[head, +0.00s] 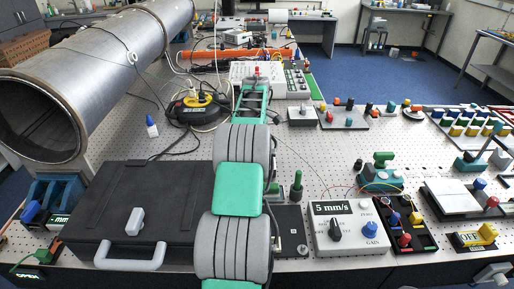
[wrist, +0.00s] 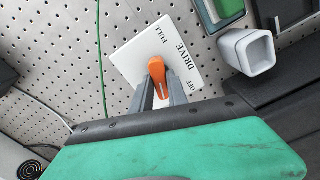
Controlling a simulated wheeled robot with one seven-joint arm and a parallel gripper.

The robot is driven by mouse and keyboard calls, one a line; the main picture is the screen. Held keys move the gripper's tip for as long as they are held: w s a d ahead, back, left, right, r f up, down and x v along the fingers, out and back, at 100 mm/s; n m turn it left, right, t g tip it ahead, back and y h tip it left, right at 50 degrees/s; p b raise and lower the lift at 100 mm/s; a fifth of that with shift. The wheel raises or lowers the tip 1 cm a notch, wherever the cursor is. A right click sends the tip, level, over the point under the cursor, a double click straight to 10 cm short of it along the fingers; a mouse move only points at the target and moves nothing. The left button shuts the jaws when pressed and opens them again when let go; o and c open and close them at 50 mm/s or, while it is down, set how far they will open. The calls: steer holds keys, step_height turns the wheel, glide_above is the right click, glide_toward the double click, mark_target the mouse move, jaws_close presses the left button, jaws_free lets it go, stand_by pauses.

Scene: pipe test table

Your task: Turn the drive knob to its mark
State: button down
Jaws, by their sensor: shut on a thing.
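The drive knob (wrist: 157,70) is orange and sits on a white plate (wrist: 125,61) marked DRIVE, FULL and OFF in the wrist view. My gripper (wrist: 159,88) is shut on the knob, with one grey finger on each side of it. The fingers hide part of the knob and the lower part of the plate. The knob's long side runs roughly up and down in the wrist picture. I cannot tell exactly which mark it points at. In the head view, my arm hides the knob and its plate.
A white square cup (wrist: 248,52) stands beside the plate in the wrist view, and a green cable (wrist: 101,45) runs on the other side. In the head view, a 5 mm/s control box (head: 348,228) and a black case (head: 130,200) flank my arm on the perforated table.

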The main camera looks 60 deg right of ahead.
steer(key=n, duration=0.5)
steer(key=shift+n+p, duration=0.3)
steer(key=shift+p, duration=0.1)
steer(key=shift+n, duration=2.2)
steer(key=c, duration=1.3)
jaws_free()
step_height(320, 180, up, 8)
steer(key=shift+f+b, duration=0.1)
steer(key=shift+b, duration=0.35)
